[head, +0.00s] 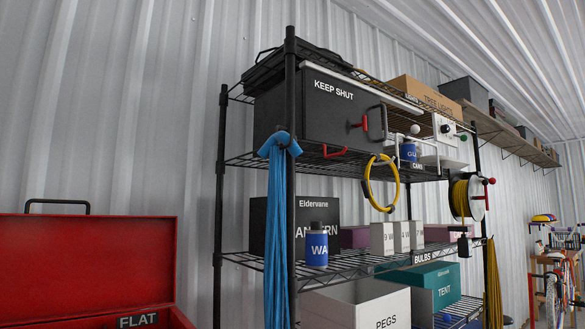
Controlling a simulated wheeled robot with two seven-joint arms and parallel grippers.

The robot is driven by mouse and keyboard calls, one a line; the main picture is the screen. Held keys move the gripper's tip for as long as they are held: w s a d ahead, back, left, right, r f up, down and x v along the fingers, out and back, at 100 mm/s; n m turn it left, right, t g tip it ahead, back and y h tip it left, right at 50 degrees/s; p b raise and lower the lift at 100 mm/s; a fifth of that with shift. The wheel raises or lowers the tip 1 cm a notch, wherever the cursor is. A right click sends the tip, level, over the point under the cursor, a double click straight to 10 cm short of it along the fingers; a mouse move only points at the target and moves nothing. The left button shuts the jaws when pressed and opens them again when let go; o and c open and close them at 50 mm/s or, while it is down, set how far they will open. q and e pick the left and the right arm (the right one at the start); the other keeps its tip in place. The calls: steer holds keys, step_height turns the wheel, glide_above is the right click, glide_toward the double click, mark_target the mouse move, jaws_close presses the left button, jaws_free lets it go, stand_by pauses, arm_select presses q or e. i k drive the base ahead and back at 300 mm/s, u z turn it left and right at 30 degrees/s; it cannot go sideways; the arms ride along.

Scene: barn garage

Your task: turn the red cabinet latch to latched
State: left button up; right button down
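A dark cabinet (300,112) marked KEEP SHUT stands on the upper shelf of a black wire rack. Its red latch (357,125) is on the right part of the front, close beside a black bar handle (384,122). The latch's grip looks roughly level, but it is small and I cannot tell whether it is latched. The front looks closed. Another red bar (333,152) shows at the cabinet's lower edge; I cannot tell what it belongs to. Neither of my grippers is in view.
A blue strap bundle (277,220) hangs on the front rack post. A yellow cable loop (381,183) hangs below the cabinet, and a blue can (408,152) stands to its right. An open red toolbox (90,262) is at lower left.

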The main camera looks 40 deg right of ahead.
mark_target(364, 123)
steer(key=z, duration=0.95)
steer(key=k, duration=0.1)
steer(key=z, duration=0.9)
steer(key=i, duration=0.6)
steer(key=u, duration=0.55)
